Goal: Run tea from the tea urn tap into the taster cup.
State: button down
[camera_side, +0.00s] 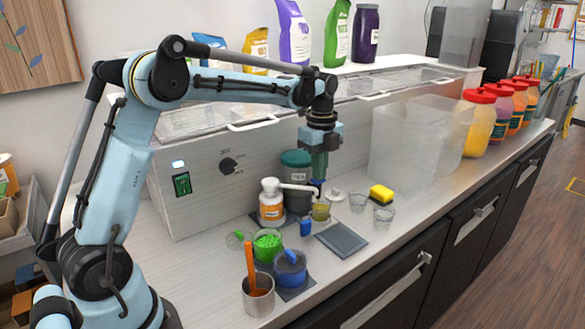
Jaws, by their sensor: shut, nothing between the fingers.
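The tea urn (297,201) is a dark grey canister with a green lid and a TEA label, standing in front of the steel counter unit. A small clear cup (321,211), apparently the taster cup, stands upright below the tap and shows yellowish-brown liquid inside. The gripper hides part of the tap, and any stream is too small to make out.
A white pump bottle (271,210) stands close left of the urn.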

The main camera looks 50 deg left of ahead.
jog(key=shift+f, duration=0.45)
dwell(0.4)
notch_tip(320, 180, up, 15)
dwell(0.7)
dwell(1.0)
jog(key=s+d+f+n+t, duration=0.3)
jog(key=s+f+n, duration=0.3)
jog(key=s+n, duration=0.3)
jog(key=s+d+f+n+t, duration=0.4)
jog(key=s+d+f+n, duration=0.2)
jog(key=s+n, duration=0.3)
jog(key=shift+d+f, duration=0.15)
jog(key=shift+f, duration=0.35)
